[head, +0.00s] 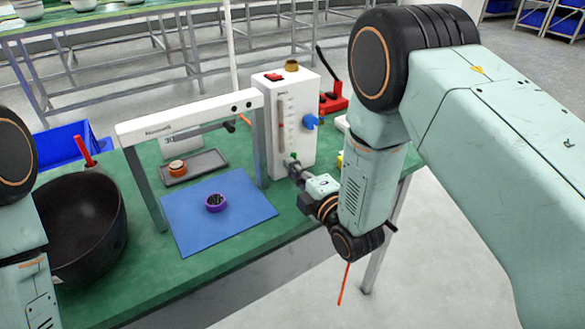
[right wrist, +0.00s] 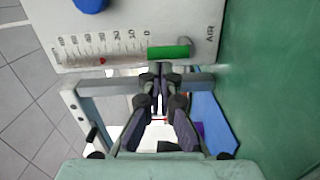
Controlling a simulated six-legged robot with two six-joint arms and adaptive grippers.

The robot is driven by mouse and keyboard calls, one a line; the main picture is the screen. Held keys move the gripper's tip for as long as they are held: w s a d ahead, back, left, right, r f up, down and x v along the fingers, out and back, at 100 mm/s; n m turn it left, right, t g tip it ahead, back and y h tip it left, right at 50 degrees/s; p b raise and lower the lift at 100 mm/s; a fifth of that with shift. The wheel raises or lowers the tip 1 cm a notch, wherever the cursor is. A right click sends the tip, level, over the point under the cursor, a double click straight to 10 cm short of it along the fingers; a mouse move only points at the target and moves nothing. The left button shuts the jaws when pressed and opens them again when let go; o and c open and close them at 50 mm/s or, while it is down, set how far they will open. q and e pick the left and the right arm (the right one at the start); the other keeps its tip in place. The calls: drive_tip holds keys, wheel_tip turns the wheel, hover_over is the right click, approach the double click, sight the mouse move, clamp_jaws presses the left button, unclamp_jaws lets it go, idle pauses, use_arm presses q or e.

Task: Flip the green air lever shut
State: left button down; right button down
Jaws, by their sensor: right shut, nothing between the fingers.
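The green air lever (right wrist: 168,52) sits on the face of the white flowmeter box (head: 298,120), beside the printed scale and the word AIR. In the right wrist view it runs across the picture, with its grey end at the right. In the head view only a small green bit (head: 293,156) shows, low on the box. My right gripper (right wrist: 158,78) is shut and empty. Its fingertips are close to the lever, just below it in the wrist view; I cannot tell whether they touch. My left gripper is out of view.
A blue knob (head: 311,121) sticks out of the box above the lever. A white frame (head: 190,117) stands left of the box, over a blue mat (head: 235,225) with a purple ring (head: 215,203). A black pot (head: 80,220) stands at the left.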

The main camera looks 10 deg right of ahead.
drive_tip(key=shift+d+r+m, duration=0.1)
drive_tip(key=shift+r+m, duration=0.05)
drive_tip(key=shift+m, duration=0.35)
drive_tip(key=m, duration=0.1)
drive_tip(key=m+p, duration=0.1)
drive_tip(key=d+m, duration=0.1)
drive_tip(key=shift+w+r, duration=0.2)
drive_tip(key=shift+w, duration=0.05)
drive_tip(key=m, duration=0.1)
drive_tip(key=d+m, duration=0.1)
drive_tip(key=m, duration=0.1)
drive_tip(key=m+p, duration=0.1)
drive_tip(key=shift+w+d+m, duration=0.25)
drive_tip(key=shift+m, duration=0.05)
drive_tip(key=m, duration=0.2)
drive_tip(key=d+m, duration=0.1)
drive_tip(key=shift+w+f+g, duration=0.15)
drive_tip(key=shift+f+g, duration=0.15)
drive_tip(key=m, duration=0.2)
drive_tip(key=d+m, duration=0.1)
drive_tip(key=shift+w+f+m, duration=0.15)
drive_tip(key=shift+f+m, duration=0.25)
drive_tip(key=shift+f, duration=0.2)
drive_tip(key=shift+w, duration=0.1)
